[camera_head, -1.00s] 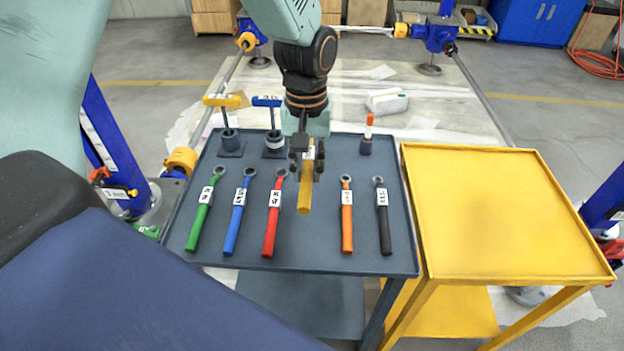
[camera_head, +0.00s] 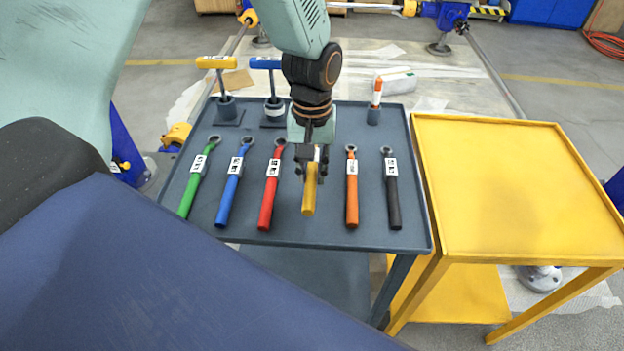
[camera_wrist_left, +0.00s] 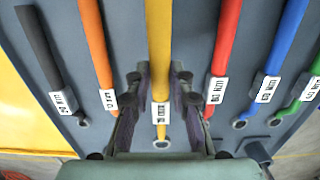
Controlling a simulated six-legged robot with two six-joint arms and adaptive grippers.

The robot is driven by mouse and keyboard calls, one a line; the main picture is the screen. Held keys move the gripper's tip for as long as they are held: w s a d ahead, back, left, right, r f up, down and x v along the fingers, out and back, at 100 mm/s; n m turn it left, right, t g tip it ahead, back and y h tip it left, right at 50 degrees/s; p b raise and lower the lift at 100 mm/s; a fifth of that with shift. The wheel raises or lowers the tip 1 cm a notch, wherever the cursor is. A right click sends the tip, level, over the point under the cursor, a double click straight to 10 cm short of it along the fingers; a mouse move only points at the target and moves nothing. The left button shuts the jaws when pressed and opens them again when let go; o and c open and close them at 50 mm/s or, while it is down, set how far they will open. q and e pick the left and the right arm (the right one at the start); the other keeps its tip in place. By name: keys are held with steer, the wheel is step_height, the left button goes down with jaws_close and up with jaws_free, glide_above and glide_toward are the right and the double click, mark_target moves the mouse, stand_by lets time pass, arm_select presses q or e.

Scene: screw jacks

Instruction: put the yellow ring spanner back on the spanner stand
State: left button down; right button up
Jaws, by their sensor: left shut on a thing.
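The yellow ring spanner (camera_head: 309,194) is in my left gripper (camera_head: 311,176), which is shut around it near its label. The gripper hides its ring end in the head view. In the left wrist view the yellow handle (camera_wrist_left: 159,50) runs between the fingers (camera_wrist_left: 159,100). The spanner is in the gap between the red spanner (camera_head: 269,195) and the orange spanner (camera_head: 351,195), roughly parallel to them, over the dark grey stand top (camera_head: 330,234). I cannot tell whether it touches the surface. My right gripper is not in view.
Green (camera_head: 196,185), blue (camera_head: 232,190) and black (camera_head: 393,190) spanners lie in the same row. Behind stand a yellow T-handle tool (camera_head: 217,62), a blue T-handle tool (camera_head: 265,63) and an orange-white tool (camera_head: 376,92). An empty yellow table (camera_head: 520,190) adjoins on the right.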

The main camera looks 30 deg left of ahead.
arm_select(q)
steer(key=f, duration=0.2)
steer(key=f+b, duration=0.1)
steer(key=shift+w+a+f, duration=0.15)
steer(key=shift+a+f, duration=0.05)
steer(key=shift+f, duration=0.15)
steer(key=shift+d+r, duration=0.1)
steer(key=shift+d, duration=0.1)
steer(key=shift+a, duration=0.1)
steer(key=c, duration=1.6)
jaws_free()
steer(key=shift+a, duration=0.1)
steer(key=shift+c, duration=0.2)
steer(key=o, duration=0.5)
steer(key=shift+c, duration=0.2)
steer(key=r+p, duration=0.3)
steer(key=r, duration=0.9)
steer(key=shift+w+p, duration=0.2)
steer(key=shift+p, duration=0.15)
